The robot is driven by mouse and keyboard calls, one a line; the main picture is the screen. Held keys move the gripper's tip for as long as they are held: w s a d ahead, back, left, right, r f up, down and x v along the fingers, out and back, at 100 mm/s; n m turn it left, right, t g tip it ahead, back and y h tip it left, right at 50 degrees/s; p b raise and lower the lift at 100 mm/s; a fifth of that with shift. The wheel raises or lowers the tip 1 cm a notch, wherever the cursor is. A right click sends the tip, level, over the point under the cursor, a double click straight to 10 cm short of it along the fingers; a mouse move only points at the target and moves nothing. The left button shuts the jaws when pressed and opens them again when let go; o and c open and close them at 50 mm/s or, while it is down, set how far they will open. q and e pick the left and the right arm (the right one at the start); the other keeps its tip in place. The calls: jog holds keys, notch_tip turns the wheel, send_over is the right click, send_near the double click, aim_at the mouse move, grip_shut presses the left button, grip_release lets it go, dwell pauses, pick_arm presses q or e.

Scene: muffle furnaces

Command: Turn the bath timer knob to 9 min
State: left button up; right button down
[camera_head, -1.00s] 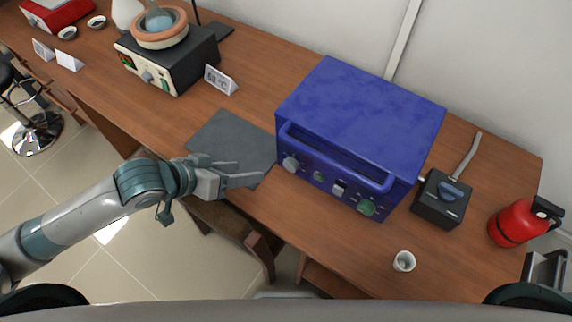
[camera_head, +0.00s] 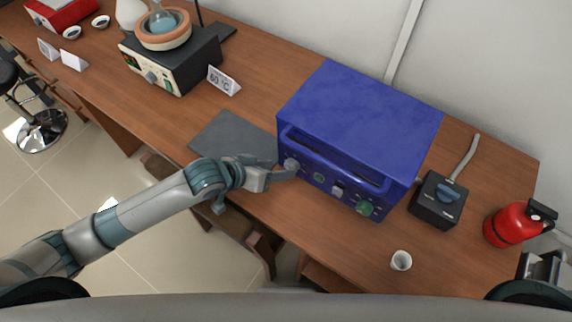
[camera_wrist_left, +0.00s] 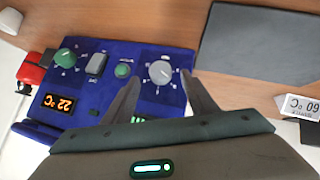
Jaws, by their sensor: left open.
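A blue bath unit (camera_head: 360,105) stands on the bench, with knobs and a switch on its front panel. Its grey round knob with a printed scale (camera_wrist_left: 160,72) is at the panel's left end in the head view (camera_head: 291,164). Which number it points to is too small to read. My left gripper (camera_head: 288,172) is open in front of this knob. In the left wrist view its two fingers reach toward the knob from either side; contact cannot be told. My right gripper (camera_head: 543,268) shows only partly at the right edge, and its jaws cannot be made out.
The panel also has a green button (camera_wrist_left: 123,71), a grey switch (camera_wrist_left: 97,63), a green knob (camera_wrist_left: 66,57) and a display reading 22 °C (camera_wrist_left: 59,104). A dark mat (camera_head: 228,138) lies left of the unit. A black box (camera_head: 438,200), white cup (camera_head: 401,260) and red extinguisher (camera_head: 512,224) stand right.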

aim_at(292, 166)
pick_arm(q)
jog(key=shift+p+x, duration=0.4)
jog(key=shift+x, duration=2.1)
jog(key=c, duration=1.1)
